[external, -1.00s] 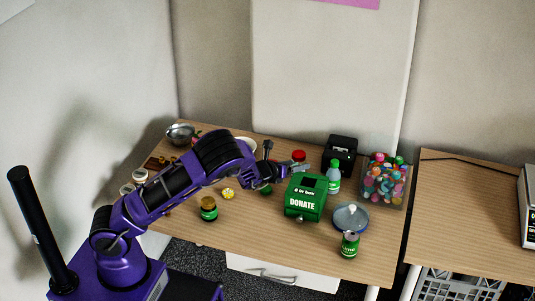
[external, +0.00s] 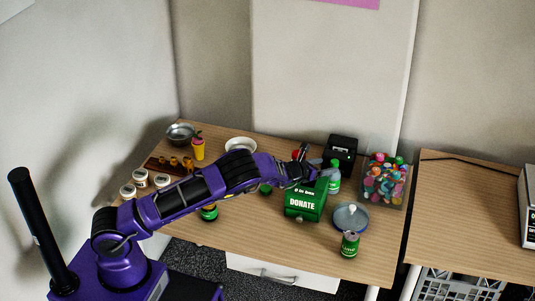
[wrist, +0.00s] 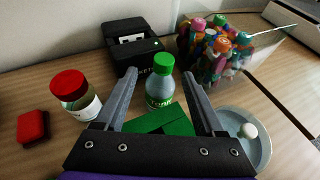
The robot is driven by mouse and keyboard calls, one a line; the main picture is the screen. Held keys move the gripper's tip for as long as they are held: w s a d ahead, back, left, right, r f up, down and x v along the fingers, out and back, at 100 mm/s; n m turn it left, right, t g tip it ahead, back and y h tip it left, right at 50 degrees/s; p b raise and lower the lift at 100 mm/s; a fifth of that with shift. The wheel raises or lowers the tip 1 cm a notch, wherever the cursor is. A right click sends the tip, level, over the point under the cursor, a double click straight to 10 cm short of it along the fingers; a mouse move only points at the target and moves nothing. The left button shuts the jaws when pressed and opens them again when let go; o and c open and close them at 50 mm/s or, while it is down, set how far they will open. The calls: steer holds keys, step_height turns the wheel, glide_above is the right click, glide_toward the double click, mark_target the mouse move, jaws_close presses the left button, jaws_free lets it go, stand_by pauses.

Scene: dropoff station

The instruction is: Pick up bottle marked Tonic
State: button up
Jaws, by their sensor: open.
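A clear bottle with a green cap and green label (wrist: 160,90) stands upright on the table. In the external view the bottle (external: 334,178) stands just behind the green donate box (external: 303,203), partly hidden by my gripper. My gripper (wrist: 160,76) is open, with one finger on each side of the bottle in the wrist view. The fingers hold nothing. In the external view my gripper (external: 316,163) is beside the bottle, just to its left. Whether a finger touches it I cannot tell.
The donate box (wrist: 160,120) is close below the fingers. A red-lidded jar (wrist: 76,96) stands left, a black printer (wrist: 134,42) behind. A bin of colourful items (wrist: 215,50) and a grey dish (wrist: 250,140) are right. A green can (external: 350,244) stands in front.

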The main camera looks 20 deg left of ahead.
mark_target(332, 165)
steer(key=shift+d+x, duration=0.25)
steer(key=shift+x, duration=2.5)
steer(key=shift+s, duration=0.1)
jaws_close()
